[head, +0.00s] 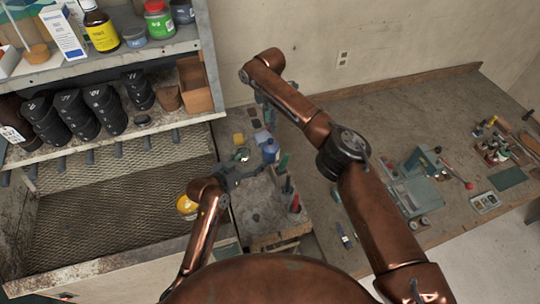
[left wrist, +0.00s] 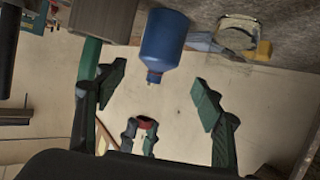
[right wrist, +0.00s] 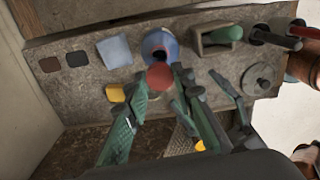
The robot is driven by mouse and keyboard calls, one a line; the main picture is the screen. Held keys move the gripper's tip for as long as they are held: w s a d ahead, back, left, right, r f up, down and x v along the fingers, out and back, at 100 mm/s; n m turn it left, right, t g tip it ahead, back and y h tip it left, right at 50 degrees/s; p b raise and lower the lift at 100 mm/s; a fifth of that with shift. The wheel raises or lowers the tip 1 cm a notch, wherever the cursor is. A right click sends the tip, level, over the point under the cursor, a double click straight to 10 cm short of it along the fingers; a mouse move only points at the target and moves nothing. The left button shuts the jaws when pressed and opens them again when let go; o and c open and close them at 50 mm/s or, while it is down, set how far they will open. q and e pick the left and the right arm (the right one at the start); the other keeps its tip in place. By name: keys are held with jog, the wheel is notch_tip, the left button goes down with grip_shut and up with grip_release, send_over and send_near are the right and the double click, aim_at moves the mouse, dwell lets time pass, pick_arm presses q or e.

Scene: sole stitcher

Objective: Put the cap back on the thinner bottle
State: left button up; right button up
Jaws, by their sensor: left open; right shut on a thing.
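The blue thinner bottle (head: 270,150) stands upright on the small side bench. In the left wrist view the bottle (left wrist: 165,40) appears upside down, with its narrow nozzle bare. My right gripper (right wrist: 160,78) is shut on the red cap (right wrist: 158,77). In the left wrist view the cap (left wrist: 146,123) is above the nozzle and apart from it. My left gripper (head: 247,172) is open beside the bottle; in its own view the bottle's nozzle end shows between the spread fingers (left wrist: 158,85). In the head view the cap and right fingertips cannot be made out.
A loaded shelf (head: 110,68) rises at left. The long workbench (head: 345,115) has bare room.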

aim_at(271, 148)
pick_arm(q)
jog(key=shift+w, duration=0.1)
pick_arm(e)
jog(key=shift+w, duration=0.1)
pick_arm(q)
jog(key=shift+d, duration=0.1)
jog(key=x, duration=1.1)
jog(key=shift+w+d+f, duration=0.15)
jog(key=shift+w+d, duration=0.05)
jog(key=shift+w, duration=0.1)
jog(key=shift+c, duration=0.3)
jog(key=c, duration=1.4)
jog(key=shift+c, duration=0.2)
pick_arm(e)
jog(key=shift+d+f, duration=0.1)
jog(key=shift+f, duration=2.4)
